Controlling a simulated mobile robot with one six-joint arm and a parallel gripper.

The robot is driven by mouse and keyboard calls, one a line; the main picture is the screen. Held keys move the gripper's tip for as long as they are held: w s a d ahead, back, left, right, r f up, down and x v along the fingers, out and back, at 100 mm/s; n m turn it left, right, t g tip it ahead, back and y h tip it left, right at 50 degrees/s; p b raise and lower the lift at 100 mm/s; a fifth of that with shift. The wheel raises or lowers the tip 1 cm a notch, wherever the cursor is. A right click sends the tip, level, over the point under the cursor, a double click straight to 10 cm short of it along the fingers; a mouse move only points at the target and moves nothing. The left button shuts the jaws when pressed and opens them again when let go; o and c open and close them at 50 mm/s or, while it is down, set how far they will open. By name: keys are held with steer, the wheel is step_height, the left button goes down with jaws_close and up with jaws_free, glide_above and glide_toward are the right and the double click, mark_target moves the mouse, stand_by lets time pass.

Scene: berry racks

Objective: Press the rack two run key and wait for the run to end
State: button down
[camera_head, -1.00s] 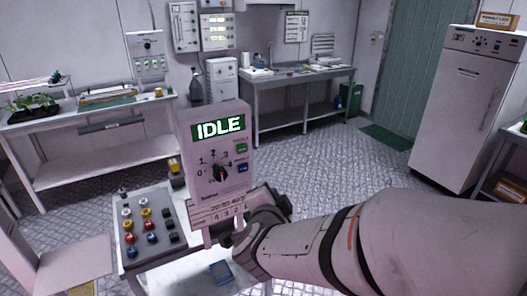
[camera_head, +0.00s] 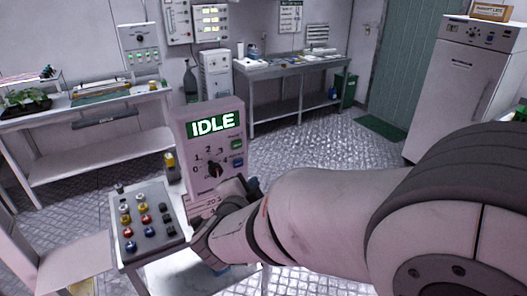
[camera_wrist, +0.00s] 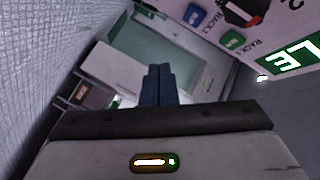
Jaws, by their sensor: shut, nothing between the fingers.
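The control box (camera_head: 196,140) stands upright at the centre of the head view. Its green display (camera_head: 212,124) reads IDLE. Below are a black dial (camera_head: 215,169) with numbers around it, a green key (camera_head: 237,145) and, under that, a blue key (camera_head: 237,163). In the wrist view the green key (camera_wrist: 232,40) and blue key (camera_wrist: 194,15) show at the upper right, with rack lettering beside them. My gripper (camera_head: 243,184) is close to the box's lower right, partly hidden by my wrist. Its dark fingers (camera_wrist: 158,84) are together and empty, apart from both keys in the wrist view.
A sloped panel of coloured buttons (camera_head: 147,217) sits left of the box. A bench (camera_head: 100,150) with a plant tray is at the back left, a sink table (camera_head: 285,72) behind. A white cabinet (camera_head: 455,90) stands at the right. The patterned floor between is clear.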

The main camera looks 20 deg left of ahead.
mark_target(238, 163)
steer(key=shift+w+a+p, duration=0.15)
steer(key=shift+w+a, duration=0.7)
steer(key=shift+a, duration=0.25)
steer(key=shift+w+a+p, duration=0.15)
steer(key=shift+w+a, duration=0.7)
steer(key=shift+a, duration=0.2)
steer(key=shift+w+a, duration=0.1)
stand_by(0.4)
steer(key=shift+w+a, duration=0.15)
steer(key=shift+w+a+r, duration=0.15)
steer(key=shift+a+r, duration=0.15)
steer(key=shift+r, duration=0.1)
stand_by(1.6)
